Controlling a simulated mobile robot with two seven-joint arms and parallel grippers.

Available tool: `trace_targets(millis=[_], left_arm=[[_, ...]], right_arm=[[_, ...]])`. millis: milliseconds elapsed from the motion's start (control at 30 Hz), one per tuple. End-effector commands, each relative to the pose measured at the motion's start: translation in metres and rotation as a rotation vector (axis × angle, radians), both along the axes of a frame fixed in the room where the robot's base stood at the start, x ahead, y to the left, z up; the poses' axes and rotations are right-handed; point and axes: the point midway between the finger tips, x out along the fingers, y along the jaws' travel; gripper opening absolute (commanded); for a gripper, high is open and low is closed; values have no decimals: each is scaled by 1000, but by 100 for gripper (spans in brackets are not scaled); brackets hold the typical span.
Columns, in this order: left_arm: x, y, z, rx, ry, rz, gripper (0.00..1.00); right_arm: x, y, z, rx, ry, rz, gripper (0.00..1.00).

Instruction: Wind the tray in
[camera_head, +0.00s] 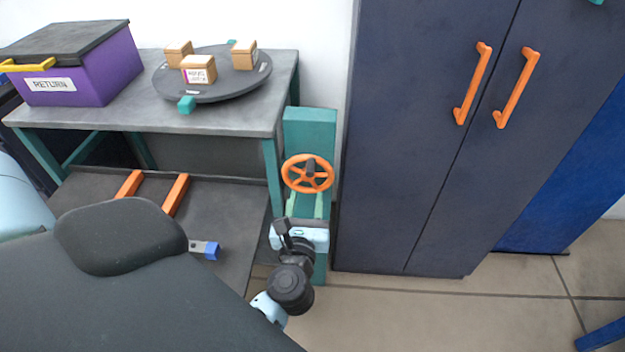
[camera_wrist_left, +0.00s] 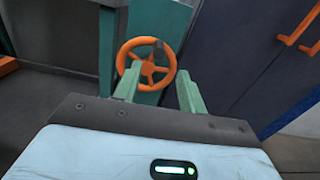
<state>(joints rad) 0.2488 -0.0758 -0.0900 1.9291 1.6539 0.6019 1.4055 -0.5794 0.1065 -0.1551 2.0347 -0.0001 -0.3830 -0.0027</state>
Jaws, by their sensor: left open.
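An orange spoked handwheel (camera_head: 307,173) with a dark knob is mounted on a teal post (camera_head: 310,122) beside the table. My left gripper (camera_head: 305,203) is open just in front of and below the wheel, with its two green fingers pointing towards it. In the left wrist view the wheel (camera_wrist_left: 146,65) shows beyond and partly between the parted fingers (camera_wrist_left: 158,72), nearer the left one. Nothing is held between them; whether a finger touches the rim I cannot tell. I cannot clearly make out the tray. My right gripper is not in view.
A grey table (camera_head: 235,118) carries a purple RETURN box (camera_head: 110,75) and a dark round turntable (camera_head: 235,83) with several small boxes. Two orange bars (camera_head: 176,195) lie below. A dark cabinet (camera_head: 400,150) stands close right of the post; floor is clear in front.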

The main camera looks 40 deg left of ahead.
Motion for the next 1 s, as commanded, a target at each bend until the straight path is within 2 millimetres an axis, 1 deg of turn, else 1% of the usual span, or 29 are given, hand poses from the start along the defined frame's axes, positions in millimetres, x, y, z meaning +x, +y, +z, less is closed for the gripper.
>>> trace_targets(millis=[100, 267, 367, 467, 600, 800, 1000], left_arm=[[4, 2, -1, -69, -23, 17, 41], [5, 3, 0, -75, -27, 18, 41], [10, 6, 1, -72, -27, 17, 41], [21, 13, 1, -70, -27, 16, 41], [40, 24, 2, -69, -28, 16, 41], [61, 37, 1, -69, -27, 16, 41], [70, 43, 0, -70, -25, 16, 41]], right_arm=[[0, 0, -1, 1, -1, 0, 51], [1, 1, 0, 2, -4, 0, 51], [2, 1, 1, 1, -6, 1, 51], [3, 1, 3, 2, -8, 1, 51], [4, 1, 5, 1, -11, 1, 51], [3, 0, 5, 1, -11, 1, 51], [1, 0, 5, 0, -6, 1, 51]])
